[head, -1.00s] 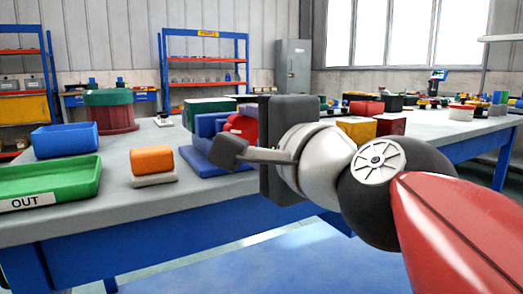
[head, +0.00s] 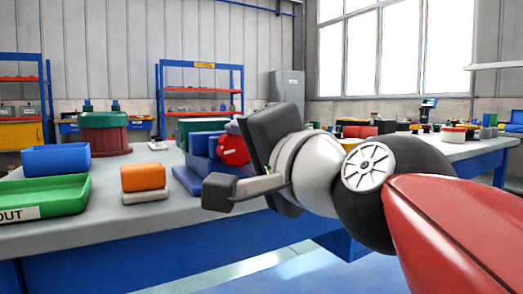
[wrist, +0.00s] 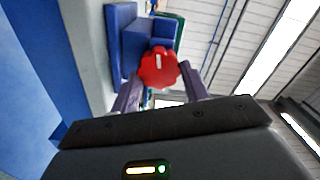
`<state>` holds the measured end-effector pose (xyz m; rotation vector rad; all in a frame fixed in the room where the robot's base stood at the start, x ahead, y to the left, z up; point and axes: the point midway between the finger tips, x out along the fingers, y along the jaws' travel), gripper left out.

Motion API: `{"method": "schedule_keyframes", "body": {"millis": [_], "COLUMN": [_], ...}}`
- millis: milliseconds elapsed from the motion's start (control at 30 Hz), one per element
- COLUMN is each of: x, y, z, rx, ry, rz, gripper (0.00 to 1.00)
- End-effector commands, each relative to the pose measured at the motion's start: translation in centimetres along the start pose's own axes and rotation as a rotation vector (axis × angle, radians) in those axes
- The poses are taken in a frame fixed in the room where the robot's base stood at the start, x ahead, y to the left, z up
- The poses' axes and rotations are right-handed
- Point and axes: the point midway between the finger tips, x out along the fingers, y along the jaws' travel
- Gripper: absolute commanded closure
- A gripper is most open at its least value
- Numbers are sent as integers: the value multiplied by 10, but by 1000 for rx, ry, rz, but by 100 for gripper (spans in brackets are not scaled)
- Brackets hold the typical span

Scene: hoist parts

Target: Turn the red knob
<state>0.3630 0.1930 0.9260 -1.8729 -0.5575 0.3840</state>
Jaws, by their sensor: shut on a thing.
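The red knob (head: 234,150) is a lobed disc on the front of a blue housing (head: 203,148) on the workbench. In the wrist view the knob (wrist: 159,68) shows a white mark on its face, near its upper edge. My gripper (wrist: 160,82) has one finger on each side of the knob and is shut on it. The fingertips reach the knob's rim. In the head view the gripper's dark body (head: 272,140) is tilted beside the knob, and its fingertips are hard to make out.
An orange block (head: 143,177) on a grey base, a green tray (head: 75,200) marked OUT and a blue bin (head: 57,160) stand left on the bench. A red and green drum (head: 104,138) is behind them. Bare grey bench top lies between them and the housing.

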Motion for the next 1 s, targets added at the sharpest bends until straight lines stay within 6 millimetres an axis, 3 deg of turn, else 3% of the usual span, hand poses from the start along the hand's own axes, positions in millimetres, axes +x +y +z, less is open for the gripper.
{"method": "schedule_keyframes", "body": {"millis": [133,167,300,667,1000], "x": [0,0,0,-6,-61], "y": [3,3,2,0,1], "z": [-2,-2,-2,-1,-2], "rx": [2,2,2,1,2], "ry": [4,4,3,2,3], "rz": [6,6,4,0,1], "gripper": [77,51,33,33,33]}}
